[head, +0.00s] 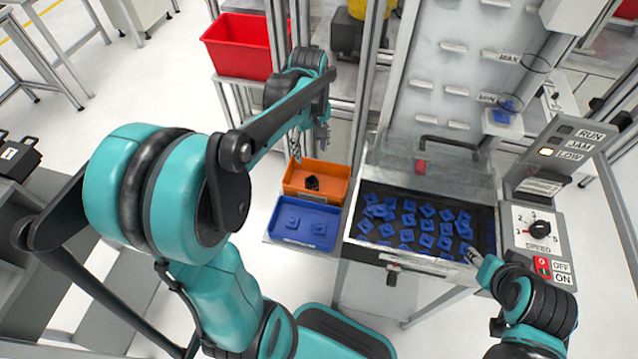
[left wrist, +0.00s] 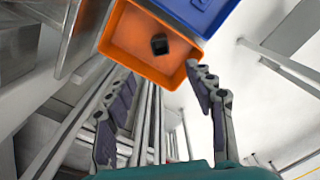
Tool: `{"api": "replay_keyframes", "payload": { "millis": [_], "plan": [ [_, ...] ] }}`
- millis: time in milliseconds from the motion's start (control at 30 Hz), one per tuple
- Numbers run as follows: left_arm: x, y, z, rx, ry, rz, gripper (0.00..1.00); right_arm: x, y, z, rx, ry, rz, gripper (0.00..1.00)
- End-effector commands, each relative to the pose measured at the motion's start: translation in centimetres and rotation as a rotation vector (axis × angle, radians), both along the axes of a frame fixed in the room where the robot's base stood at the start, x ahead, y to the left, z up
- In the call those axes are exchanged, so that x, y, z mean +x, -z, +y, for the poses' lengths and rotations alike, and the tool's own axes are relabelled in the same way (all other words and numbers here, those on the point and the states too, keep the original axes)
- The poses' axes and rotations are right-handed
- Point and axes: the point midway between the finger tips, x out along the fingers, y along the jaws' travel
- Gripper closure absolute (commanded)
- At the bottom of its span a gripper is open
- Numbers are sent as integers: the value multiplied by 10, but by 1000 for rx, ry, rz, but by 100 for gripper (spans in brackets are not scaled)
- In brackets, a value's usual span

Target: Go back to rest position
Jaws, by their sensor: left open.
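My left gripper (head: 310,150) is open and empty above the orange bin (head: 291,190), near its back edge. In the left wrist view its two fingers (left wrist: 160,82) stand wide apart with nothing between them. The orange bin also shows there (left wrist: 125,32), beyond the fingertips, with a small black part (left wrist: 159,44) inside. My right gripper (head: 473,256) is at the front right edge of the tray of blue parts (head: 352,233). It is small and partly hidden by its wrist, so its opening is unclear.
A blue bin (head: 279,234) with blue parts sits in front of the orange bin. A clear hinged cover (head: 440,172) stands raised behind the tray. A control panel (head: 540,229) is at the right. A red bin (head: 232,58) and metal posts stand behind my left arm.

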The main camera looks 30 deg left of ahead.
Motion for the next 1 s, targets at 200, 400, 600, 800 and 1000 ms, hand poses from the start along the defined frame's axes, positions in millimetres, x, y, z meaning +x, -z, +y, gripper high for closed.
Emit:
{"api": "replay_keyframes", "payload": {
  "millis": [200, 400, 600, 800, 1000],
  "plan": [
    [0, -2, 0, 0, 0, 0, 46, 0, 0, 0, 0, 0, 0, 58],
    [0, -2, 0, 0, 0, 0, 46, 0, 0, 0, 0, 0, 0, 58],
    [-6, -7, -7, 7, 49, -28, 46, 0, 0, 0, 0, 0, 0, 58],
    [-37, -27, -41, 58, 309, -179, 46, 0, 0, 0, 0, 0, 0, 58],
    [-75, -36, -76, 158, 637, -366, 46, 0, 0, 0, 0, 0, 0, 58]
  ]
}}
